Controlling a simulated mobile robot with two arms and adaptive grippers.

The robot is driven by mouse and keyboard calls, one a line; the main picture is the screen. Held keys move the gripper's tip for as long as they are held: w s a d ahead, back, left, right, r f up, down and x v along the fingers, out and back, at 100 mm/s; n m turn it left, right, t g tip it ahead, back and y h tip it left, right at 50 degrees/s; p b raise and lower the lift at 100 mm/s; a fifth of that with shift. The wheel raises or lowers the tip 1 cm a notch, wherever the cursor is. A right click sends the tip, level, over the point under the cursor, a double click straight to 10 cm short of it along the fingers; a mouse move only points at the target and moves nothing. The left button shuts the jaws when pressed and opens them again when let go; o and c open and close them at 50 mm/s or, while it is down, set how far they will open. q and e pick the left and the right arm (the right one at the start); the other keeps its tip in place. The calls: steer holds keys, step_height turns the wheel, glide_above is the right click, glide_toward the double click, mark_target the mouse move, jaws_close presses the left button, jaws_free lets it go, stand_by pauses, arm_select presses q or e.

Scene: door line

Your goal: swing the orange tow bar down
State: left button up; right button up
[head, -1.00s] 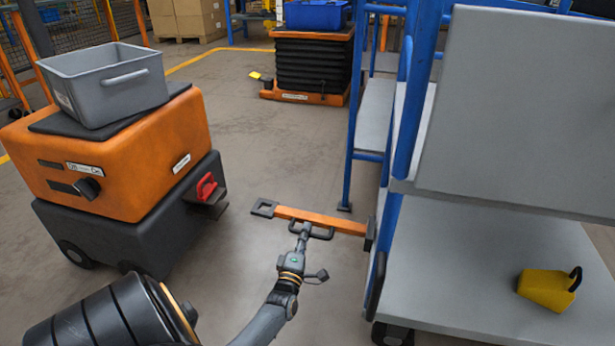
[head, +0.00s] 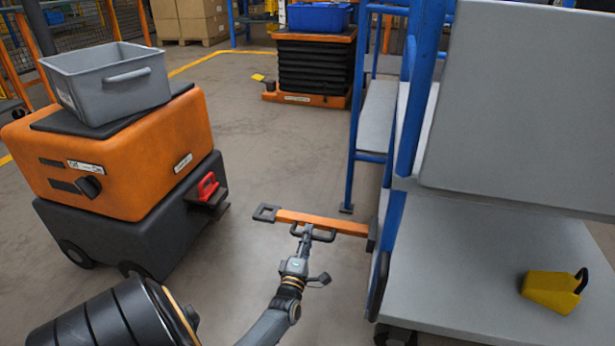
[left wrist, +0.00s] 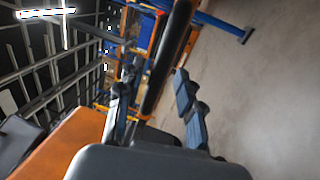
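The orange tow bar (head: 328,223) sticks out level from the lower left corner of the grey and blue trolley (head: 470,262). Its free end is a dark square ring (head: 266,213), and a dark loop handle (head: 322,236) hangs on its near side. My left gripper (head: 302,235) is at this handle. In the left wrist view a dark bar, seemingly the handle (left wrist: 168,58), runs between the fingers of the left gripper (left wrist: 155,78). The fingers stand apart, one on each side of it, and do not look closed on it. My right gripper is not in view.
An orange and black tugger (head: 128,165) with a red hitch (head: 208,187) stands left, bearing a grey bin (head: 108,85). A yellow chock (head: 551,291) lies on the trolley's deck. A bellows lift (head: 312,70) stands behind. The floor around the bar is clear.

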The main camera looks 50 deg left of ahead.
arm_select(q)
steer(key=v, duration=0.7)
steer(key=shift+s, duration=0.25)
steer(key=shift+d, duration=0.1)
stand_by(0.4)
